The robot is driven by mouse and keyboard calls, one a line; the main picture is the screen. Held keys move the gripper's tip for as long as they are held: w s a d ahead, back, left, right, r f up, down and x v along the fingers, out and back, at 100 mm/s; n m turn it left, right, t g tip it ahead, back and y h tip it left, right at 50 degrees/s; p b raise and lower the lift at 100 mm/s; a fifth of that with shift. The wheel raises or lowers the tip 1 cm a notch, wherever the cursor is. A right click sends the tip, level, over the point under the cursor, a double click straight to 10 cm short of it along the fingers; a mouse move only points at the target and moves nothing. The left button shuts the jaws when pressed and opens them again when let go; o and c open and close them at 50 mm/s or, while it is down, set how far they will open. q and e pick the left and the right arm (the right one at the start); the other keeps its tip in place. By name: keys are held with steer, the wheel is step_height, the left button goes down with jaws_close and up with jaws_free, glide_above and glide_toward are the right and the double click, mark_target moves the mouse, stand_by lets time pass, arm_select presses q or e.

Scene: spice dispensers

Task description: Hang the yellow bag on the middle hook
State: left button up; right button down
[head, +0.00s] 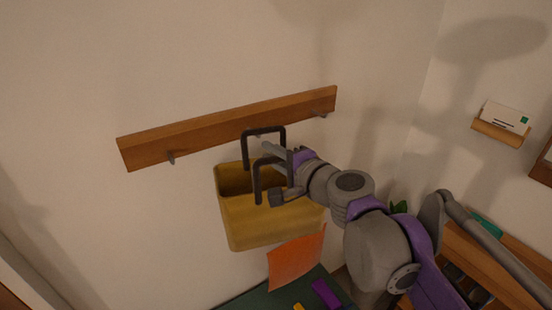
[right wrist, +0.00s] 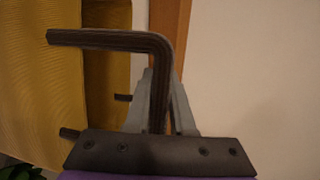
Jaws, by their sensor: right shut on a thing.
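The yellow bag (head: 270,222), an open box shape with two dark rigid handles, hangs in the air in front of the wall, just below the wooden rail. My right gripper (head: 277,160) is shut on one upright bar of a dark handle (right wrist: 110,40); the bag's yellow side (right wrist: 30,80) also shows in the right wrist view. The rear handle (head: 264,130) overlaps the middle of the rail (head: 215,130). The middle hook is mostly hidden behind the handle and gripper, so I cannot tell whether they touch. My left gripper is out of view.
The rail's left hook (head: 171,158) and right hook (head: 321,115) are bare. Below the bag are an orange sheet (head: 297,257) and a dark green surface (head: 255,297). A small wooden holder with cards (head: 500,125) is on the right wall. The wall left of the bag is clear.

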steer(key=shift+f+x, duration=0.25)
steer(key=shift+x, duration=1)
steer(key=shift+f+x, duration=0.25)
steer(key=shift+x, duration=1)
steer(key=shift+d, duration=0.15)
steer(key=c, duration=0.7)
jaws_free()
steer(key=shift+w, duration=0.1)
steer(key=shift+d, duration=0.1)
